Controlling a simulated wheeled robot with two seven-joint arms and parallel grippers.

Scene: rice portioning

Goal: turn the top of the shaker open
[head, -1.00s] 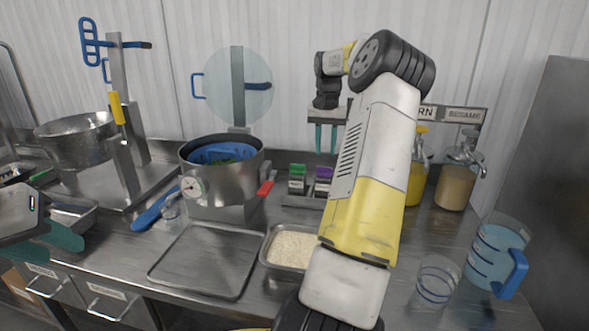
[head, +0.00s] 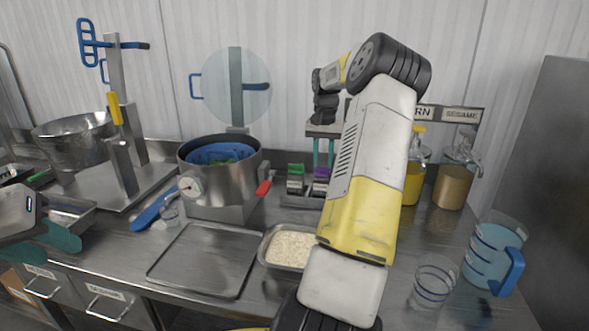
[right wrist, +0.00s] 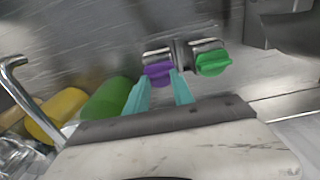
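A shaker with a purple top (head: 321,173) stands beside one with a green top (head: 296,170) at the back of the counter. In the right wrist view the purple top (right wrist: 159,73) and green top (right wrist: 212,63) show close up. My right gripper (head: 323,152) points down over the purple-topped shaker. In the right wrist view its teal fingers (right wrist: 162,85) are apart, with the purple top near their tips and partly hidden; contact cannot be told. My left gripper (head: 45,244) is at the far left edge, its fingers apart and empty.
A pot (head: 222,185) with a blue insert, an empty metal tray (head: 203,262) and a pan of rice (head: 290,248) stand on the counter. Dispenser bottles (head: 452,185), a clear cup (head: 433,283) and a blue-handled jug (head: 494,255) are at the right.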

